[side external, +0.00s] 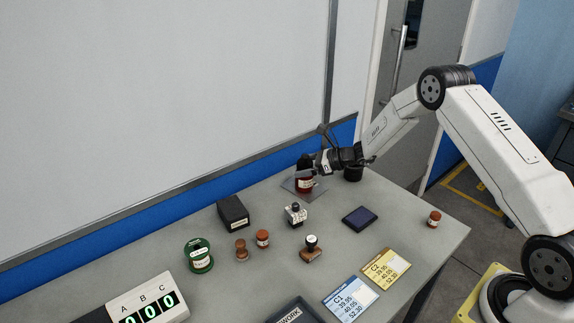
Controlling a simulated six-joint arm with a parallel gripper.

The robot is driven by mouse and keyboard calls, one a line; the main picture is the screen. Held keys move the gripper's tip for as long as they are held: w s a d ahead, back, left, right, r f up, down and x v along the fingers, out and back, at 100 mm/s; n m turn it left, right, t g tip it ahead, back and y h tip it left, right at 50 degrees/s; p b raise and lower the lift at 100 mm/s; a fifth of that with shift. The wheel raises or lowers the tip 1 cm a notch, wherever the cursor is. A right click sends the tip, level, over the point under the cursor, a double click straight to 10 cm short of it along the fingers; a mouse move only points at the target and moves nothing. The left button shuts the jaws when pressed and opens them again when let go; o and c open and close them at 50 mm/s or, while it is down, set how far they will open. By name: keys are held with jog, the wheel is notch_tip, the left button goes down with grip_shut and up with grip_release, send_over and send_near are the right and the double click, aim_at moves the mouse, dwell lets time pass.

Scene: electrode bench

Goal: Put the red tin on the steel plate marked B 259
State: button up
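The red tin (305,186), dark red with a pale label, is upright at the far side of the bench, on or just above a thin grey steel plate (291,187). The plate's edges show around the tin's foot; I cannot read its marking or tell whether the tin touches it. My gripper (307,168) reaches in from the right, its dark fingers at the tin's upper part. The fingers are small and dark, so whether they grip the tin is unclear.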

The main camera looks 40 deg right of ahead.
jog(key=shift+r, duration=0.1)
jog(key=shift+r, duration=0.1)
jog(key=v, duration=1.2)
jog(key=shift+a+r, duration=0.1)
dwell(0.4)
jog(key=s+a+n+g+h, duration=0.2)
jog(key=s+a+n+g, duration=0.6)
jog(key=s+a+n, duration=0.35)
jog(key=s+a+r+n+h, duration=0.1)
jog(key=s+r+n+h, duration=0.1)
jog(key=s+n, duration=0.4)
jog(key=s+a+r+n+h, duration=0.2)
jog(key=s+n+h, duration=0.2)
jog(key=n, duration=0.7)
jog(key=shift+s, duration=0.95)
